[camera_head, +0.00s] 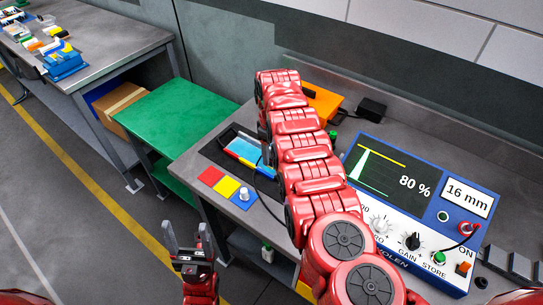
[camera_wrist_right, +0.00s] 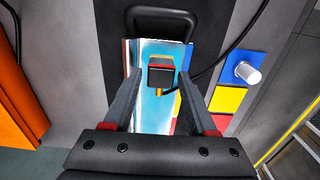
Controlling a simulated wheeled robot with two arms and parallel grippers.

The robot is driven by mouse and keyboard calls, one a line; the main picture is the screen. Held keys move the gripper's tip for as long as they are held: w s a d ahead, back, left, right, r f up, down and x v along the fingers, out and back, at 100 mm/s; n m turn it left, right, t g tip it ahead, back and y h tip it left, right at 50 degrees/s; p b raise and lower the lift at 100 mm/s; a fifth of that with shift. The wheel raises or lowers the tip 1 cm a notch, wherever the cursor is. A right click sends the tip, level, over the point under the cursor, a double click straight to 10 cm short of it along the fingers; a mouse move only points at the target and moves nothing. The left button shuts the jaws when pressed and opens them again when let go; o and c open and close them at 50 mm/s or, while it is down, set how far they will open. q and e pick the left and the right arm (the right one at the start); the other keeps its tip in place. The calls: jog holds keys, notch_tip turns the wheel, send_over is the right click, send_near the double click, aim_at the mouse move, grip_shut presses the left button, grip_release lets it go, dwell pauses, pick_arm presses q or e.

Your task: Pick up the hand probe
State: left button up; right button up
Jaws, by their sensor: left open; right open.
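The hand probe (camera_wrist_right: 161,72), a small black block with a red band and a cable, shows in the right wrist view. It is on or over a shiny light-blue surface (camera_wrist_right: 152,115). My right gripper (camera_wrist_right: 160,86) is open, its two fingers pointing toward the probe, one on each side in the picture. Contact cannot be told. In the head view my right arm hides most of the probe and its gripper. My left gripper (camera_head: 188,238) is open and empty, low in the head view, away from the bench.
A blue-framed instrument (camera_head: 400,190) reading "80 %" stands right of my right arm. An orange box (camera_head: 322,102) is behind my arm. A green table (camera_head: 180,115) stands left.

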jog(key=shift+f, duration=1.2)
grip_shut()
jog(key=shift+r, duration=0.15)
